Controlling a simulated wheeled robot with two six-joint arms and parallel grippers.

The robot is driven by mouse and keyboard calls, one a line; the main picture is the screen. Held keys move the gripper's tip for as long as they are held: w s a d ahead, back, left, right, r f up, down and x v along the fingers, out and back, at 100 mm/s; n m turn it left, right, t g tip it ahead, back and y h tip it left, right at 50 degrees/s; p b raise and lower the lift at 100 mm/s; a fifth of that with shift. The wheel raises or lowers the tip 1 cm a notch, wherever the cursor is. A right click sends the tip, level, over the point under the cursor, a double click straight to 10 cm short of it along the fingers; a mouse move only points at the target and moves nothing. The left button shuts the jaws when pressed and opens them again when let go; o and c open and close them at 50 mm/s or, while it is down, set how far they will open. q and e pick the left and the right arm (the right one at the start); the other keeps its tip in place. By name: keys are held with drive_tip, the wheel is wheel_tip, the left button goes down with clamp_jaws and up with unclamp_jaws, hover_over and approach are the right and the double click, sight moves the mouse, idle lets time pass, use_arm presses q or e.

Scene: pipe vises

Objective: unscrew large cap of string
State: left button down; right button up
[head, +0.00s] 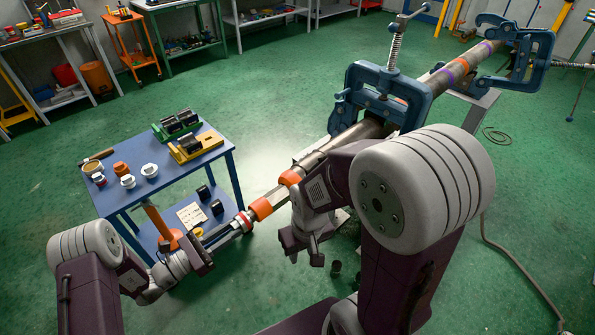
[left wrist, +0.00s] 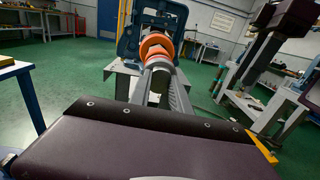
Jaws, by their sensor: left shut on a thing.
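The pipe string runs from the blue vises at upper right down to the lower left, with orange bands (head: 262,208) near its near end. The large cap (head: 243,220), whitish with a red band, sits at that end. My left gripper (head: 236,228) reaches up to it from the left and is shut on it; the fingers partly hide it. In the left wrist view the orange-banded string (left wrist: 155,47) lies straight ahead, beyond the fingers. My right gripper (head: 303,256) hangs beside the string, fingers apart and empty, pointing down.
A blue vise (head: 385,95) clamps the string; another (head: 530,60) stands behind. Green floor is open between table and string.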

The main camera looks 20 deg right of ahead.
use_arm(q)
drive_tip(key=shift+f+n+p, duration=0.1)
drive_tip(key=shift+n+p, duration=0.3)
drive_tip(key=shift+n, duration=3)
drive_tip(key=shift+s, duration=0.1)
drive_tip(key=n+t+p, duration=0.1)
drive_tip(key=n+p, duration=0.1)
drive_tip(key=n, duration=1.3)
drive_tip(key=shift+p, duration=0.3)
drive_tip(key=c, duration=1.3)
unclamp_jaws()
